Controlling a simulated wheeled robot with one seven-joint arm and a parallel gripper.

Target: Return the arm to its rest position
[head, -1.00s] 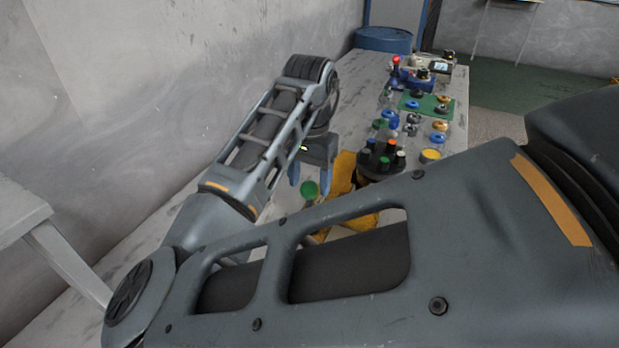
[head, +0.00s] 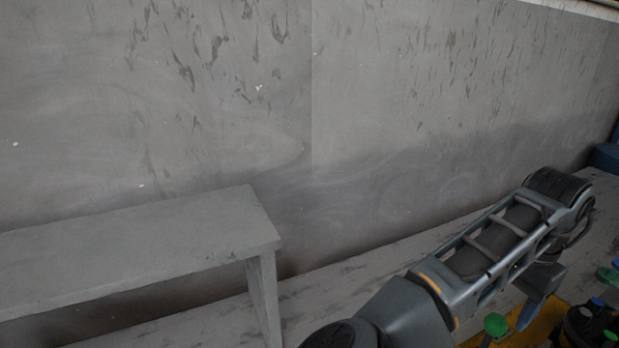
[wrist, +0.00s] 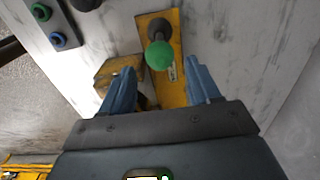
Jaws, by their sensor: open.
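My gripper (wrist: 158,76) is open, with its two blue fingers apart and nothing held between them. In the wrist view a green round knob (wrist: 159,56) on a dark stem stands on a yellow plate (wrist: 176,90), ahead of and between the fingers. The fingers look clear of the knob. In the head view my arm reaches across the lower right, and my gripper (head: 540,281) hangs from its far end above the bench. The green knob (head: 495,325) shows below and left of it. Part of the fingers is hidden in the head view.
A dark motor part (head: 585,328) with coloured caps sits at the lower right edge. A grey side table (head: 140,245) stands at the left by a grey wall (head: 300,110). The wrist view shows a dark strip with green and blue rings (wrist: 50,25).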

